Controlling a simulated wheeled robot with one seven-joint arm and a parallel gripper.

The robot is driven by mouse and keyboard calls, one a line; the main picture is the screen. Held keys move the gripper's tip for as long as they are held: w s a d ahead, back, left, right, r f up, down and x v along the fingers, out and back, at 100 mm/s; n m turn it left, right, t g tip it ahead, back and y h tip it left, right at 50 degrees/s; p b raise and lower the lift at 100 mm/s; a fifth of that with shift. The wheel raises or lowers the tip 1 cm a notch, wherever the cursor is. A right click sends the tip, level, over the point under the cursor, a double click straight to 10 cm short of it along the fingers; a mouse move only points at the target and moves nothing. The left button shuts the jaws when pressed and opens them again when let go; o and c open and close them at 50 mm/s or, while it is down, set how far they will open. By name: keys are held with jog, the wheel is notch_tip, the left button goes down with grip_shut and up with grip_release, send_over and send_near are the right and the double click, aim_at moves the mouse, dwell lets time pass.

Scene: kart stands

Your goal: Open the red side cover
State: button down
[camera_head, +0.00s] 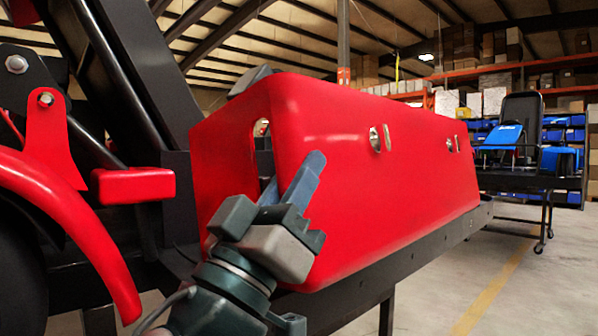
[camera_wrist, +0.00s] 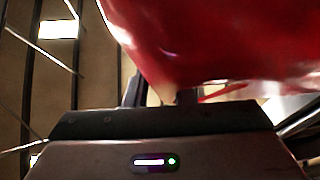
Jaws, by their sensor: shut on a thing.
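The red side cover (camera_head: 370,190) is a long, smooth, glossy panel with oval holes along its outer face, beside a dark frame. Its lower edge runs close along a black rail (camera_head: 440,245). My gripper (camera_head: 292,174) is at the cover's near end, with one finger against the outer face and the other at the opening behind the edge. It is shut on that edge. In the wrist view the cover (camera_wrist: 215,40) fills the upper right, and my gripper (camera_wrist: 186,97) meets its underside. The exact contact is dark and partly hidden there.
A red curved fender (camera_head: 75,215) and a small red block (camera_head: 135,185) are at the left, near dark frame bars. A second stand with blue parts (camera_head: 500,140) is at the far right. Floor is open at the lower right.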

jog(key=shift+w+a+f+n+y, duration=0.15)
jog(key=shift+a+f+n+y, duration=0.05)
jog(key=shift+n+y, duration=0.1)
jog(key=c, duration=1.4)
grip_release()
jog(key=shift+w+a, duration=0.1)
jog(key=shift+r, duration=0.15)
jog(key=shift+v, duration=6.95)
